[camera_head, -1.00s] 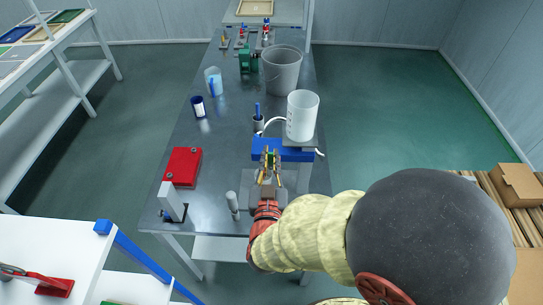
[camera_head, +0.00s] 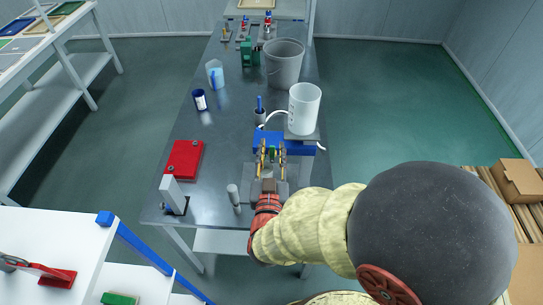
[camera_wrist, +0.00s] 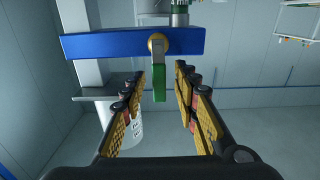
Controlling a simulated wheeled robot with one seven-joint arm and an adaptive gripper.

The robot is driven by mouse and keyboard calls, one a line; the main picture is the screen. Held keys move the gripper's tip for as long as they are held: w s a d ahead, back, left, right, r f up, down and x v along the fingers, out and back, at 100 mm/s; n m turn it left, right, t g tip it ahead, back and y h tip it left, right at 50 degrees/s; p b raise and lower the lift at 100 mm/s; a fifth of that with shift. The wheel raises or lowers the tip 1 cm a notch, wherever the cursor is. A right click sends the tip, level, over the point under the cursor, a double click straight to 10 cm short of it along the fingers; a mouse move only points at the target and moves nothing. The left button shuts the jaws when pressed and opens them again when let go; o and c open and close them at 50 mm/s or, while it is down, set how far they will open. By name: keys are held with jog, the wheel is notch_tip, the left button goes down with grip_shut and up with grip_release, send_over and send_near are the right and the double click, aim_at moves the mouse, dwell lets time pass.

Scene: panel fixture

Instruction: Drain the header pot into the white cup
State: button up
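The header pot (camera_head: 304,108), a white open-topped vessel, stands upright on a grey plate above a blue bar (camera_head: 267,139). In the upside-down wrist view, the pot (camera_wrist: 129,130) shows partly behind my left-hand finger. A green valve lever (camera_wrist: 159,82) with a brass hub is mounted on the blue bar (camera_wrist: 90,45). My gripper (camera_head: 270,144) is open at the bar. Its yellow-padded fingers (camera_wrist: 160,72) appear on either side of the lever, with gaps; the depth between them is unclear. A pale cup with blue on it (camera_head: 215,74) stands farther back; I cannot tell if it is the white cup.
A grey bucket (camera_head: 285,64) stands behind the pot, and a blue labelled can (camera_head: 199,100) is to the left. A red box (camera_head: 184,159), a grey upright block (camera_head: 173,194) and a grey cylinder (camera_head: 234,195) are near the front.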

jog(key=s, duration=1.2)
jog(key=shift+a, duration=0.2)
jog(key=s+a+f+n+g+y, duration=0.35)
jog(key=a+f+g, duration=0.25)
jog(key=a+f, duration=0.45)
jog(key=s+a+f+n+g+y, duration=0.2)
jog(key=s+a+f+g+y, duration=0.15)
jog(key=s+g, duration=0.45)
jog(key=w+d+r+m+h, duration=0.1)
jog(key=d+r+h, duration=0.1)
jog(key=d+r, duration=0.5)
jog(key=w+d+r+m+t+h, duration=0.1)
jog(key=d+r+m+h, duration=0.1)
jog(key=d+r, duration=0.6)
jog(key=w+d+r+m+h, duration=0.1)
jog(key=d+r, duration=0.6)
jog(key=d, duration=1.1)
jog(key=shift+d+r+m+t+h, duration=0.2)
jog(key=shift+d+m+t+h, duration=0.15)
jog(key=shift+m+h, duration=0.35)
